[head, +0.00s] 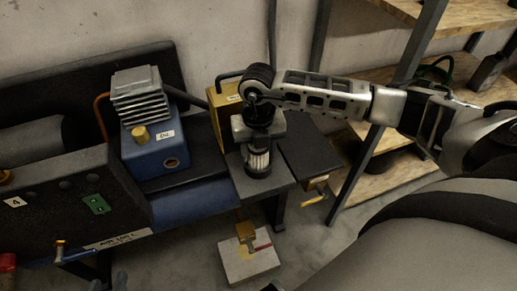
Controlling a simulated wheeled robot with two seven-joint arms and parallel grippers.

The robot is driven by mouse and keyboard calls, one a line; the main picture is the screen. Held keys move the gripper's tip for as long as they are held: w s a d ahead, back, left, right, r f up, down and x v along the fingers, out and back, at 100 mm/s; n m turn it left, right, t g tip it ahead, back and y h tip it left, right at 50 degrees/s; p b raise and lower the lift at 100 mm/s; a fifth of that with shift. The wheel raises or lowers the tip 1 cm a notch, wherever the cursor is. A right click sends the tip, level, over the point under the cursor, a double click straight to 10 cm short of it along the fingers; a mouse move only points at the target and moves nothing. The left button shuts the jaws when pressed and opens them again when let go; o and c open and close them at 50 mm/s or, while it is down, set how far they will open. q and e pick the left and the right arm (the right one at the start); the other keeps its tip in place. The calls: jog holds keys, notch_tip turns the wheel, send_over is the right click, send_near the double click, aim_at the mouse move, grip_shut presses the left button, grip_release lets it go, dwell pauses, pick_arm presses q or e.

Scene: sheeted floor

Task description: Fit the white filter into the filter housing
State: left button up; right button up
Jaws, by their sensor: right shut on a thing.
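The white filter (258,160) is a pale ribbed cylinder, upright over the grey end of the bench. My right gripper (258,148) points down from above and is shut on it, hiding its upper part. A dark round piece (258,173) is directly below the pale ribs. I cannot tell whether it is the filter's end cap or part of the filter housing, nor whether the filter is seated. No other part is clearly the housing. My left gripper does not show clearly in the head view.
A blue unit (157,150) with a finned grey top stands left of the filter; a yellow box (221,110) stands behind it. A dark panel (312,152) is to its right. A pale block (248,264) lies on the floor. Wooden shelves (375,178) stand at right.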

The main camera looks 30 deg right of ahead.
jog(key=shift+f, duration=0.2)
jog(key=o, duration=1)
